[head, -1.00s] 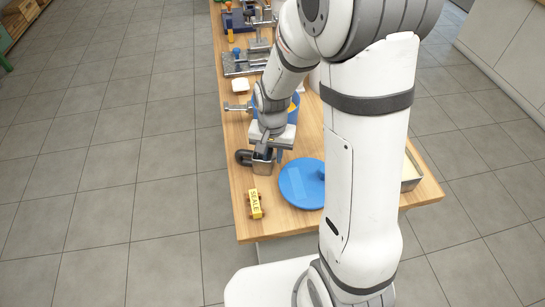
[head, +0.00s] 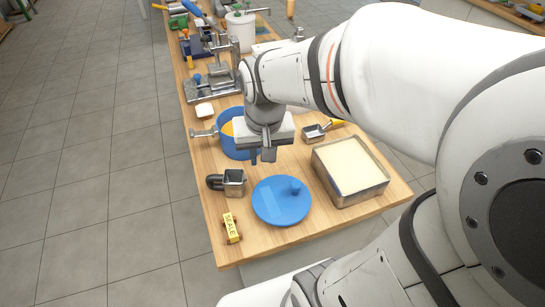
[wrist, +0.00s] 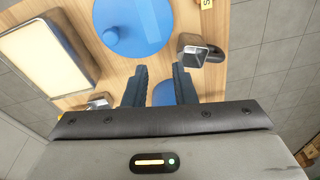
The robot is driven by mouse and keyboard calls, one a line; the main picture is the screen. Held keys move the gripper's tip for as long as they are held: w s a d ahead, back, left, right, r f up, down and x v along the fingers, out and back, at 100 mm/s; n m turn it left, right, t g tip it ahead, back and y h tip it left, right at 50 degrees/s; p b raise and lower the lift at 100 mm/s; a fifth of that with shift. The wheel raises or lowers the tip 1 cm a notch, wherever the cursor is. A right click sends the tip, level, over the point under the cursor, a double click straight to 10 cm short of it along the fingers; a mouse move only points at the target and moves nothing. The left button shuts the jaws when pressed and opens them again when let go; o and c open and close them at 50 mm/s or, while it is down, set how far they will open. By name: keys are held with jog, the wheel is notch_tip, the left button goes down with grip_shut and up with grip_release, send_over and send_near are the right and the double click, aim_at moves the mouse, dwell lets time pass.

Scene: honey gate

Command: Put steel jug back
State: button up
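The steel jug (head: 234,184), a small square metal cup with a dark loop handle on its left, stands upright on the wooden table, left of the blue lid. In the wrist view the jug (wrist: 193,53) is just beyond the right-hand finger, apart from it. My gripper (head: 258,157) is above the table, over the near side of the blue pot (head: 229,149), up and to the right of the jug. In the wrist view my gripper (wrist: 159,84) has its two fingers apart with nothing held between them.
The blue round lid (head: 280,203) with a knob lies right of the jug. A yellow SCALE block (head: 232,229) is near the front left edge. A metal tray (head: 352,192) with pale filling and a small scoop (head: 315,133) lie right. Clamps and tools crowd the far end.

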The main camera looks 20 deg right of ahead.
jog(key=s+d+r+n+t, duration=0.1)
jog(key=s, duration=0.4)
jog(key=shift+s+d+r+n, duration=0.25)
jog(key=shift+s+d+n, duration=0.15)
